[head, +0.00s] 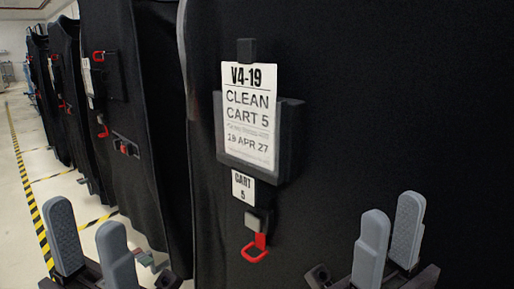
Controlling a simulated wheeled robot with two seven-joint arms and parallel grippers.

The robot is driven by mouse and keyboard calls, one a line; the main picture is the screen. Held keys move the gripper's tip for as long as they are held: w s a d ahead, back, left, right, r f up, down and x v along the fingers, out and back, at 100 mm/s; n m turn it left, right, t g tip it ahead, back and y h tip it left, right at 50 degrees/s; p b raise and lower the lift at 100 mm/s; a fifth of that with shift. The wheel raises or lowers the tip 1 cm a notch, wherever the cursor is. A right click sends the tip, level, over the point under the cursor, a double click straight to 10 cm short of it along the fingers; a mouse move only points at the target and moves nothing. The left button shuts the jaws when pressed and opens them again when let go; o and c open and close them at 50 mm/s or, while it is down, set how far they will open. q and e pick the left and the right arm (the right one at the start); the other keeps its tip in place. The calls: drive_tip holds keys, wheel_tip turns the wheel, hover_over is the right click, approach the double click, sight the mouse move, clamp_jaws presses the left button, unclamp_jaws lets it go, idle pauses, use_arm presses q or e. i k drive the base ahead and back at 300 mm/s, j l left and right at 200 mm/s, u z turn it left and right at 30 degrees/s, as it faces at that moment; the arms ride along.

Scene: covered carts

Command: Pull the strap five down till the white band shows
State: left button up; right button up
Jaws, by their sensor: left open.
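The strap of cart 5 hangs below the small "CART 5" label (243,187) on the black cover. It shows as a short grey tab (252,222) with a red pull loop (256,248) at its lower end. No white band shows on it. My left gripper (88,215) is open and empty at the lower left, well left of the loop. My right gripper (391,215) is at the lower right, its fingers apart with nothing between them, to the right of the loop. Neither gripper touches the strap.
A "CLEAN CART 5" card (249,115) sits in a dark holder (288,140) above the strap. More black-covered carts (150,100) with red loops stand in a row to the left. Yellow-black tape (30,190) marks the pale floor (55,165) at far left.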

sight(248, 257)
drive_tip(key=k+j+z, duration=0.1)
drive_tip(key=j, duration=0.35)
drive_tip(key=k+j+z, duration=0.15)
drive_tip(key=j, duration=0.3)
drive_tip(key=j+z, duration=0.1)
drive_tip(key=j, duration=0.35)
